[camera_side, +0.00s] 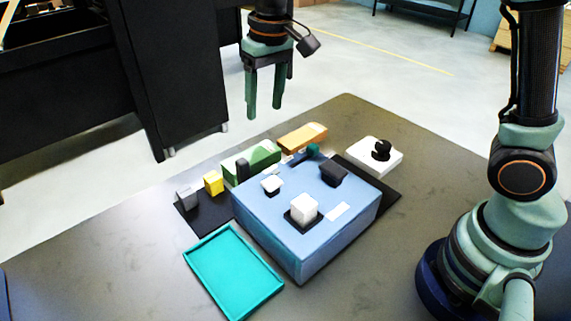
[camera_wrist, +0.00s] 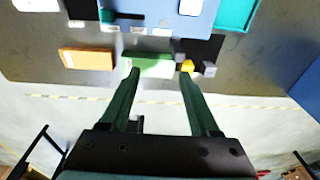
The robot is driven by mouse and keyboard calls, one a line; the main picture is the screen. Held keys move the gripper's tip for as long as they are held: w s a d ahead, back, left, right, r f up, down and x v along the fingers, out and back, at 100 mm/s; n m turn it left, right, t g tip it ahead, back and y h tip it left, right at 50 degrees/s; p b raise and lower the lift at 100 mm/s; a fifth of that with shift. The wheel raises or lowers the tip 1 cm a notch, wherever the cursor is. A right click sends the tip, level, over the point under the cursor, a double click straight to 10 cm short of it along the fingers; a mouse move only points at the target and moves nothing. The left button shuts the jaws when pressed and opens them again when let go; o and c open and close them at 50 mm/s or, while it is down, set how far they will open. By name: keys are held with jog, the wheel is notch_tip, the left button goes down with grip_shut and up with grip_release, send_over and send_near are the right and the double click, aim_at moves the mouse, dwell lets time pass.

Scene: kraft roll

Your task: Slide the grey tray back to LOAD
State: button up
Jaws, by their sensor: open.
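My gripper (camera_side: 264,106) is open and empty, with its green fingers pointing down. It hangs in the air beyond the far side of a blue box (camera_side: 275,220). In the wrist view its fingertips (camera_wrist: 160,72) stand apart, with a green block (camera_wrist: 150,65) seen between and past them. On the box top, a white cube (camera_side: 303,206) sits on a small dark square base (camera_side: 289,217). A dark block (camera_side: 334,175) lies farther back on the top. I cannot tell which piece is the grey tray, and no LOAD label is readable.
A teal tray (camera_side: 228,302) lies in front of the box. A yellow block (camera_side: 213,183) and grey block (camera_side: 187,197) stand at left. An orange block (camera_side: 302,137) is behind; a white block with a black knob (camera_side: 368,162) is at right.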

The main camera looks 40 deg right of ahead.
jog(key=g, duration=0.1)
send_over(243, 173)
jog(key=w, duration=0.1)
jog(key=f, duration=0.5)
jog(key=shift+w+d+f, duration=0.15)
jog(key=shift+d, duration=0.25)
notch_tip(243, 173, down, 12)
grip_shut()
dwell(0.9)
